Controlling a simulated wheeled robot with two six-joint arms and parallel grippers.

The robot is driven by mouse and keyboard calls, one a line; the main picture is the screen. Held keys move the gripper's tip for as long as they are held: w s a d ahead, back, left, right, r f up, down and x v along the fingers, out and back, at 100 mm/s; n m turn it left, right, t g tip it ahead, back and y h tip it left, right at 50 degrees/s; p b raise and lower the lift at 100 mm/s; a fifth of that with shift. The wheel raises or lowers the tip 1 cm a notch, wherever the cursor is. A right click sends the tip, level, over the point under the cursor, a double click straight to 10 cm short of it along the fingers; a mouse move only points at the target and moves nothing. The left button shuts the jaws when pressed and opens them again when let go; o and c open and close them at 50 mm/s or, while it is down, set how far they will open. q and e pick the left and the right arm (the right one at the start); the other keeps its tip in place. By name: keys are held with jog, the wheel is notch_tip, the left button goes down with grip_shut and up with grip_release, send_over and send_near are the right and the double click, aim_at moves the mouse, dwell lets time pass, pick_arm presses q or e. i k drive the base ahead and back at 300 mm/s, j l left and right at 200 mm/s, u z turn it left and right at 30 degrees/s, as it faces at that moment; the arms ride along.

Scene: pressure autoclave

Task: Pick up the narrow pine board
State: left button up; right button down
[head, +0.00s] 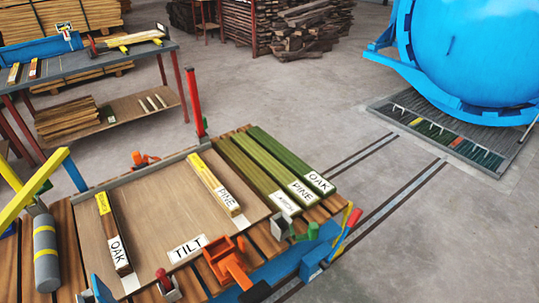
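A narrow pale board labelled PINE (214,183) lies on the brown tray (165,205), near its right side. Its far end is yellow and its white label is at the near end. A similar narrow board labelled OAK (113,233) lies near the tray's left side, apart from it. A green board also labelled PINE (258,165) lies to the right of the tray, between two other green boards. I cannot make out either of my grippers in the head view.
A TILT label (187,248) and an orange clamp-like part (228,262) are at the tray's near edge. A red post (194,102) stands behind the tray.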

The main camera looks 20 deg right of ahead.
aim_at(304, 197)
jog(key=i+l, duration=0.1)
jog(key=l, duration=0.5)
jog(key=i+l+u, duration=0.1)
jog(key=l, duration=0.5)
jog(key=i+l, duration=0.15)
jog(key=l, duration=0.4)
jog(key=i+l+u, duration=0.1)
jog(key=l, duration=0.5)
